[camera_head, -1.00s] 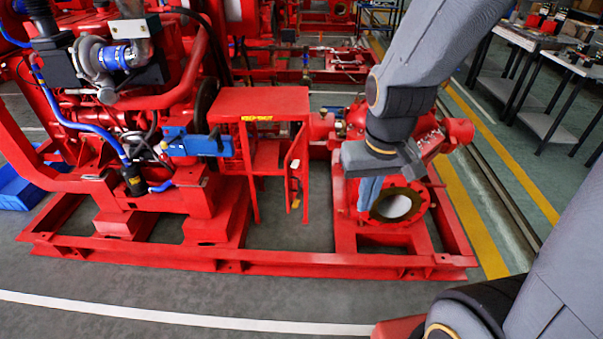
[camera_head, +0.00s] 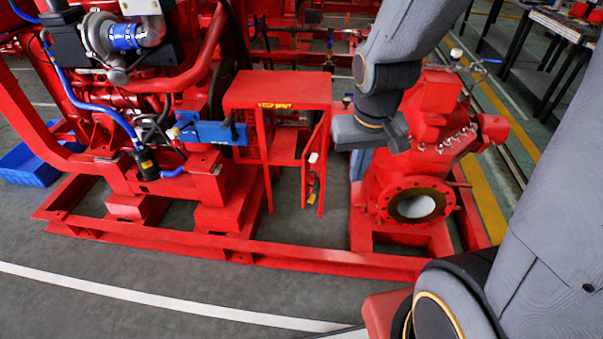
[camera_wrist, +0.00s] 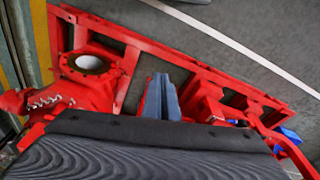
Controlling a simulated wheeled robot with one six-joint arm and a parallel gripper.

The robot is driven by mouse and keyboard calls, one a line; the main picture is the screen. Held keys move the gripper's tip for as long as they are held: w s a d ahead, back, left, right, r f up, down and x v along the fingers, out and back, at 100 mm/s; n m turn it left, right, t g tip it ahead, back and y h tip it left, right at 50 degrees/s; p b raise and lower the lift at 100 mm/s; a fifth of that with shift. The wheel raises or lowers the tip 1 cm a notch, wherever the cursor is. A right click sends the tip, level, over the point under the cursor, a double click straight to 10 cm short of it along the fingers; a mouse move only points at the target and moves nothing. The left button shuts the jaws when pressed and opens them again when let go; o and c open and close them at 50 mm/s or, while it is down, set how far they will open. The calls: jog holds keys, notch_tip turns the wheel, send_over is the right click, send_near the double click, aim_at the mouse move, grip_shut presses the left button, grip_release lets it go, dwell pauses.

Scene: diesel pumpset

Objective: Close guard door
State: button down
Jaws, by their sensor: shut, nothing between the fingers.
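The red guard door (camera_head: 317,165) stands open on the right side of a red box-shaped guard (camera_head: 275,90), in the head view. The door is seen nearly edge-on, swung out toward me, with a white and yellow-black fitting on it. My gripper (camera_head: 358,164) is just right of the door, pointing down, with its blue-grey fingers together and nothing held. A small gap shows between fingers and door. In the wrist view my gripper's fingers (camera_wrist: 160,98) are pressed together in the middle. I cannot clearly tell the door there.
A red pump with a round flange (camera_head: 416,206) stands right of my gripper. The red base frame (camera_head: 300,258) runs along the front. The engine with a blue bracket (camera_head: 212,132) is at left. Clear grey floor with a white line lies in front.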

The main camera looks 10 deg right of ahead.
jog(key=w+d+f+m+t+b, duration=0.1)
jog(key=w+d+f+t+b, duration=0.1)
jog(key=w+f+b, duration=0.35)
jog(key=w+d+f+m+t+b, duration=0.1)
jog(key=w+d+f+b, duration=0.2)
jog(key=w+f, duration=0.55)
jog(key=m+t+y+b, duration=0.2)
jog(key=y+b, duration=0.1)
jog(key=b, duration=0.9)
send_near(306, 176)
jog(key=x, duration=0.4)
jog(key=shift+w+f, duration=0.1)
jog(key=shift+w, duration=0.05)
jog(key=shift+a, duration=0.1)
